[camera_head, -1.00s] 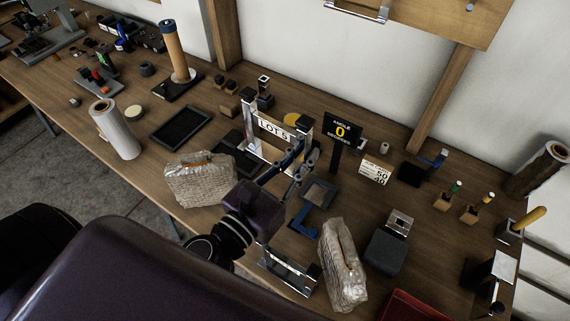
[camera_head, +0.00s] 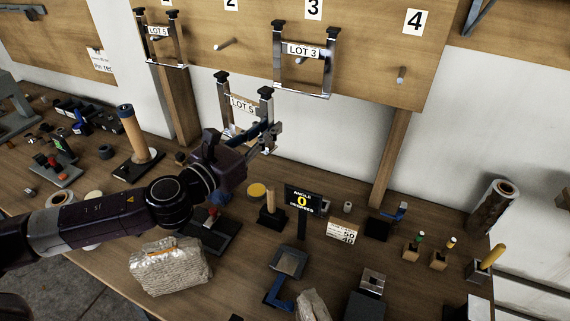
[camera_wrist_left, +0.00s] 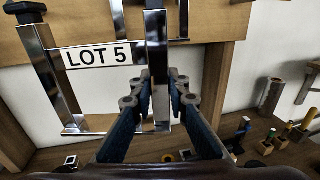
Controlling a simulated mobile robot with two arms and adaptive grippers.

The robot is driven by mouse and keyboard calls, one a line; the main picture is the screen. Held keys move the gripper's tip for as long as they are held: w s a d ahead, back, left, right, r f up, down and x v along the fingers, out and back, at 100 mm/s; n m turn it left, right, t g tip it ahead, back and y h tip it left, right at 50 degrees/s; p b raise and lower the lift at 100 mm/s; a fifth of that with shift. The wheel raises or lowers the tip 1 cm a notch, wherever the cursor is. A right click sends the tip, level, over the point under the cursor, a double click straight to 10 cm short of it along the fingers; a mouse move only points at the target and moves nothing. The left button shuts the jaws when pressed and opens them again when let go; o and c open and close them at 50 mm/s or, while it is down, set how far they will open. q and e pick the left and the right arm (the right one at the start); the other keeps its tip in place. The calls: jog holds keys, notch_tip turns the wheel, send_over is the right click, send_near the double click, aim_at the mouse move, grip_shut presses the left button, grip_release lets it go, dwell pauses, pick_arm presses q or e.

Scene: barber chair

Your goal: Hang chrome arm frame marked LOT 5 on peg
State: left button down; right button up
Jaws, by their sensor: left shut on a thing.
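The chrome arm frame marked LOT 5 (camera_head: 242,104) is an open chrome rectangle with black end pads and a white label. It is upright, slightly tilted, in front of the wall below the peg board. My left gripper (camera_head: 268,136) is shut on its right upright; the wrist view shows the fingers (camera_wrist_left: 161,98) around that bar, with the LOT 5 label (camera_wrist_left: 97,55) to the left. The board has a bare peg under number 2 (camera_head: 225,44) and another under number 4 (camera_head: 401,75). My right gripper is not in view.
A LOT 3 frame (camera_head: 304,50) hangs under number 3. Another labelled frame (camera_head: 158,32) hangs at the board's left; its number is hard to read. The bench below holds an angle display (camera_head: 303,200), a wrapped bundle (camera_head: 170,266) and a roll on a spindle (camera_head: 132,130).

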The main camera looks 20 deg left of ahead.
aim_at(215, 77)
pick_arm(q)
jog(key=w+a+r+n+y, duration=0.1)
jog(key=a+r, duration=0.2)
jog(key=a, duration=0.1)
jog(key=w+a+r+y, duration=0.1)
jog(key=w+a+r, duration=0.1)
jog(key=a+r, duration=0.2)
jog(key=w+a+r+n+y+p, duration=0.1)
jog(key=a+r, duration=0.3)
jog(key=a, duration=0.1)
jog(key=shift+w+a+r+n+t+y, duration=0.1)
jog(key=shift+w+r+n+t+y, duration=0.05)
jog(key=shift+r+n+t+y, duration=0.2)
jog(key=shift+w+d+f, duration=0.1)
jog(key=shift+w+d, duration=0.2)
jog(key=shift+w, duration=1.8)
jog(key=shift+w+d+f, duration=0.1)
jog(key=shift+w+d, duration=0.25)
jog(key=shift+w, duration=1.8)
jog(key=shift+w+d+f, duration=0.1)
jog(key=shift+w+d, duration=0.2)
jog(key=shift+w, duration=1.8)
jog(key=shift+f+b, duration=0.55)
jog(key=shift+f, duration=0.4)
